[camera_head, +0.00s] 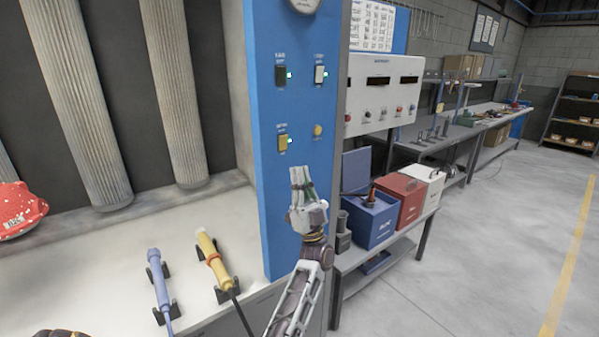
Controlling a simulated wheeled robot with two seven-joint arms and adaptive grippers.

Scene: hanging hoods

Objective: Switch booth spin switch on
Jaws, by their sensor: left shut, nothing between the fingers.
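The blue panel (300,105) stands upright in the middle of the head view. It carries a black rocker switch (281,75) at upper left, a pale switch (319,74) at upper right and a yellow switch (282,143) at lower left. A round yellow button (317,130) sits at lower right. The labels are too small to read, so I cannot tell which is the booth spin switch.
A blue tool (158,280) and a yellow tool (210,255) rest in black holders on the pale booth floor at left. A red speckled object (18,210) lies at far left. Right of the panel, a bench holds blue, red (402,195) and white boxes. Open floor lies farther right.

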